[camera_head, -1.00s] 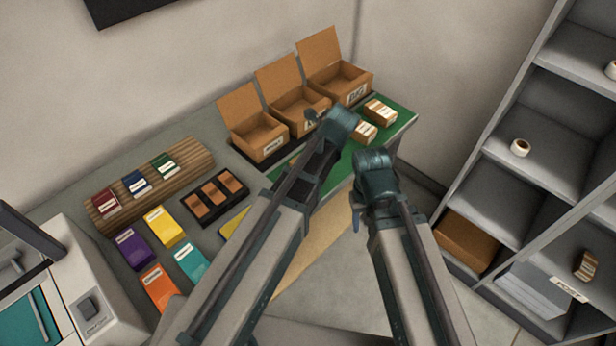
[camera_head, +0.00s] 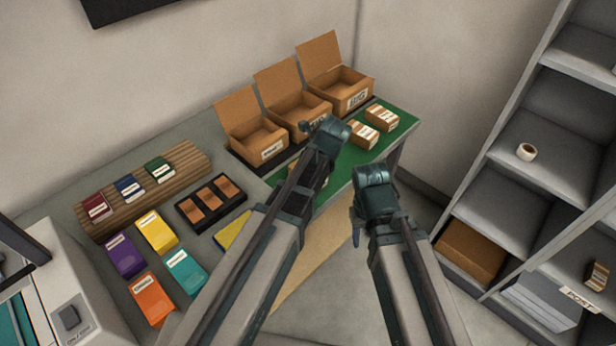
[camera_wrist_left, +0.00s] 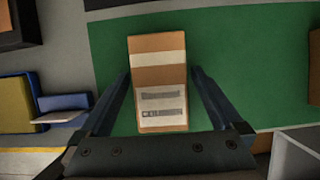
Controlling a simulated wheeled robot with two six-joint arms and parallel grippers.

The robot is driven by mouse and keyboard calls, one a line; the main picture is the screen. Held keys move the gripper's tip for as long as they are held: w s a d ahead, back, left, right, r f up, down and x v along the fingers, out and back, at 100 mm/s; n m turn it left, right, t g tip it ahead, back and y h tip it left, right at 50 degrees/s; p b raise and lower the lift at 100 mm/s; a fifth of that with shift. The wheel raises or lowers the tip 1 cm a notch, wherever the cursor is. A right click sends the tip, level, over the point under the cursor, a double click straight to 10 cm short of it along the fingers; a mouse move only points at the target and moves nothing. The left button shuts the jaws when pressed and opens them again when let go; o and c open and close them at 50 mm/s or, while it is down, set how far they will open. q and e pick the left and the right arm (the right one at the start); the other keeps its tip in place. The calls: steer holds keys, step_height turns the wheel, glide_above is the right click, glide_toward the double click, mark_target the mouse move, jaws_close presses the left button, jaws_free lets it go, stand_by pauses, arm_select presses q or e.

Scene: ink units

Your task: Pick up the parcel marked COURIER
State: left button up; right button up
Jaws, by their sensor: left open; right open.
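A small brown parcel (camera_wrist_left: 159,58) with a pale band and a white label lies on the green mat (camera_wrist_left: 232,65) in the left wrist view. The label print is too blurred to read. My left gripper (camera_wrist_left: 160,76) is open above it, one finger on each side; I cannot tell the height gap. In the head view my left gripper (camera_head: 325,135) hides part of the mat. Two more brown parcels, one nearer (camera_head: 363,135) and one farther (camera_head: 382,118), lie on the mat to its right. My right gripper (camera_head: 357,213) is open and empty, off the table's front edge.
Three open cardboard boxes (camera_head: 262,147) stand along the back wall. A dark tray (camera_head: 211,203), a wooden rack (camera_head: 144,190) and several coloured packs (camera_head: 186,272) lie to the left. A grey shelf unit (camera_head: 505,195) stands at right.

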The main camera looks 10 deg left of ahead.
arm_select(q)
steer(key=shift+f, duration=0.25)
stand_by(0.5)
steer(key=c, duration=1.5)
steer(key=shift+r, duration=0.1)
step_height(320, 180, up, 10)
steer(key=p, duration=1)
steer(key=shift+r, duration=0.2)
